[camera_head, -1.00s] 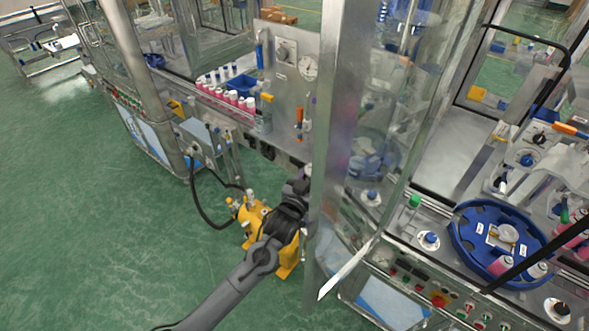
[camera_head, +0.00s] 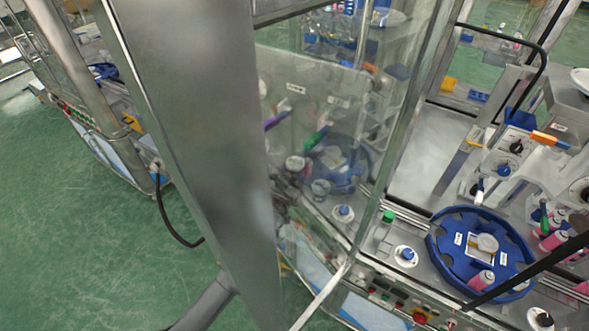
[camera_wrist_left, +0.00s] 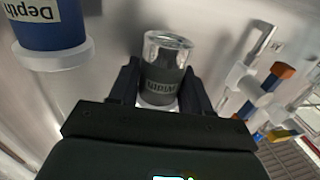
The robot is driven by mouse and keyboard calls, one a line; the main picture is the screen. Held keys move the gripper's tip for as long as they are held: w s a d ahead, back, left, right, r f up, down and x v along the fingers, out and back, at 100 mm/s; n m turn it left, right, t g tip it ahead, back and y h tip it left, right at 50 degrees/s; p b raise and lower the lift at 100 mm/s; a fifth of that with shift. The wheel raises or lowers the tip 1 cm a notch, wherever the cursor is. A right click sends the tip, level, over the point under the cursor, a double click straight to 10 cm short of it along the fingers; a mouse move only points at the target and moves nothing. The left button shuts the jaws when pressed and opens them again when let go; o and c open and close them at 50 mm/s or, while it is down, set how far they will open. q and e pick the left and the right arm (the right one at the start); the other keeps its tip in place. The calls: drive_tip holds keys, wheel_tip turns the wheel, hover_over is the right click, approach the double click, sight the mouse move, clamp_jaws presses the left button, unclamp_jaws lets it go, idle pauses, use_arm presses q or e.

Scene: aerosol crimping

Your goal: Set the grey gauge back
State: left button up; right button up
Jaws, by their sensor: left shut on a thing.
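The grey gauge (camera_wrist_left: 164,86), a dark grey cylinder with a clear shiny top and a label that seems to read "Width", shows in the left wrist view. My left gripper (camera_wrist_left: 161,80) is shut on it, one black finger at each side. A blue gauge labelled "Depth" (camera_wrist_left: 50,28) with a pale base ring is at the upper left of that view, apart from the gripper. In the head view, my left forearm (camera_head: 207,305) passes behind a broad metal post, which hides the gripper and the grey gauge. My right gripper is not seen.
The metal post (camera_head: 195,130) and a clear panel (camera_head: 315,110) stand in front of the work area. A blue round carrier (camera_head: 445,240) with pink-white cans is at right. White and blue fittings with an orange-brown cap (camera_wrist_left: 283,71) stand right of my gripper in the wrist view.

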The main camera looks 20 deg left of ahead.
use_arm(q)
drive_tip(key=shift+f, duration=0.1)
drive_tip(key=shift+f+b, duration=1.05)
drive_tip(key=shift+f, duration=0.1)
drive_tip(key=shift+f+b, duration=0.35)
drive_tip(key=shift+f, duration=0.3)
drive_tip(key=shift+p, duration=0.35)
idle(0.3)
idle(0.4)
drive_tip(key=shift+f+b, duration=0.3)
drive_tip(key=shift+f, duration=0.25)
idle(0.5)
